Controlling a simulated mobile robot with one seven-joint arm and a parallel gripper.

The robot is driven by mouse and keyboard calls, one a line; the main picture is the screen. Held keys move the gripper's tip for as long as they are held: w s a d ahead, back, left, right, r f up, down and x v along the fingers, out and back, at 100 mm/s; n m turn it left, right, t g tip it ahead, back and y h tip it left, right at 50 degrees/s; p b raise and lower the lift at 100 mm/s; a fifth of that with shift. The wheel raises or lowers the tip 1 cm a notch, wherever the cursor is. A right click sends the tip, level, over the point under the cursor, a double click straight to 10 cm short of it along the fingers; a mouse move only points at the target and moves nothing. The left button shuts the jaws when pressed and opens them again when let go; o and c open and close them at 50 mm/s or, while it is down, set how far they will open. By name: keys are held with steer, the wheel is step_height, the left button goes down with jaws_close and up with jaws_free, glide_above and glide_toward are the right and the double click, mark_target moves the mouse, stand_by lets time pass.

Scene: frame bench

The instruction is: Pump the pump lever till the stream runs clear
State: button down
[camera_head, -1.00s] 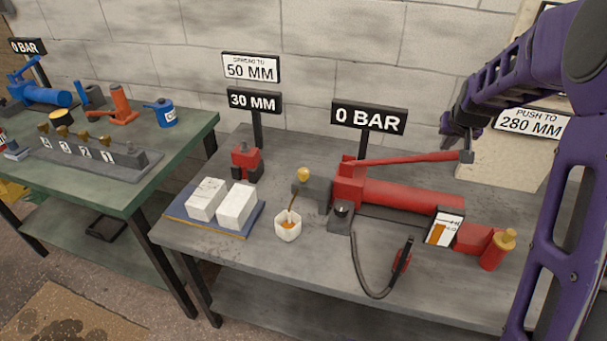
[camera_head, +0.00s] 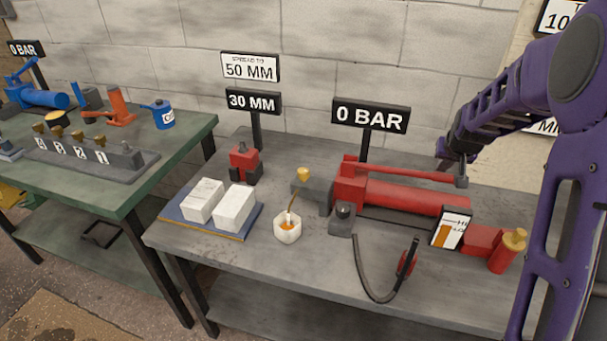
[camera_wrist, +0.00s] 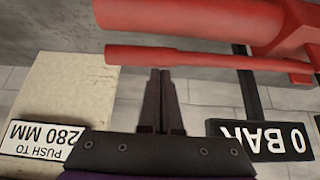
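The red pump lever (camera_head: 410,173) lies nearly level above the red pump cylinder (camera_head: 415,196). My gripper (camera_head: 458,165) is at that right end, partly hidden by my arm. In the wrist view my gripper (camera_wrist: 160,72) has its fingers together, with the tips beside the lever (camera_wrist: 190,56); contact is unclear. A thin brown stream (camera_head: 292,203) runs from the brass-knobbed bleed valve (camera_head: 304,174) into a white cup (camera_head: 288,236) holding orange-brown liquid. The pump's sign (camera_head: 370,115) reads 0 BAR.
A level window (camera_head: 450,230) with an orange-brown band and a gold-capped red bottle (camera_head: 505,250) stand right. A black hose (camera_head: 362,278) lies in front. White blocks (camera_head: 218,203) and a red spreader (camera_head: 244,162) stand left. A green bench (camera_head: 150,185) lies further left.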

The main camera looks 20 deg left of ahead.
step_height(320, 180, up, 8)
steer(key=p, duration=0.4)
steer(key=shift+f, duration=0.25)
step_height(320, 180, down, 6)
steer(key=b, duration=0.4)
step_height(320, 180, down, 2)
steer(key=shift+f+b, duration=0.25)
steer(key=shift+b, duration=0.25)
step_height(320, 180, up, 8)
steer(key=p, duration=0.5)
steer(key=shift+r, duration=0.25)
steer(key=shift+d+f, duration=0.1)
